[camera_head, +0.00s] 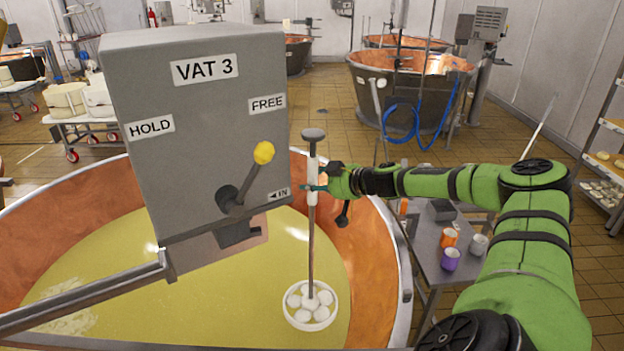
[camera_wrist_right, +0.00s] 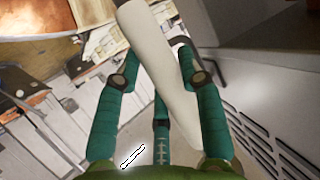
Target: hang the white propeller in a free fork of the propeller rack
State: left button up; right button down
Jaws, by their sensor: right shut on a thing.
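The white propeller (camera_head: 310,313) has a round white ringed head with several pale rounded shapes in it, low over or in the yellow liquid of the copper vat. Its thin upright shaft runs up to a white grip and a dark knob. My right gripper (camera_head: 314,188) is shut on the white grip, reaching in from the right. In the right wrist view, the white grip (camera_wrist_right: 157,50) runs slantwise between the teal fingers. I cannot make out the propeller rack in either view. My left gripper is not in view.
The grey VAT 3 control box (camera_head: 185,110), with a yellow-knobbed lever (camera_head: 250,172), hangs over the vat just left of the propeller. The copper vat rim (camera_head: 397,260) curves below my right arm. A grey side table (camera_head: 430,255) with cups stands to the right.

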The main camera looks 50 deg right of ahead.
jog(key=shift+r, duration=0.4)
jog(key=shift+s+r, duration=0.15)
jog(key=shift+r, duration=0.35)
jog(key=s+r, duration=0.2)
jog(key=r, duration=0.8)
jog(key=s+a+r, duration=0.1)
jog(key=s+r, duration=0.1)
jog(key=r, duration=0.8)
jog(key=shift+s+a, duration=0.25)
jog(key=shift+f, duration=0.1)
dwell(1.4)
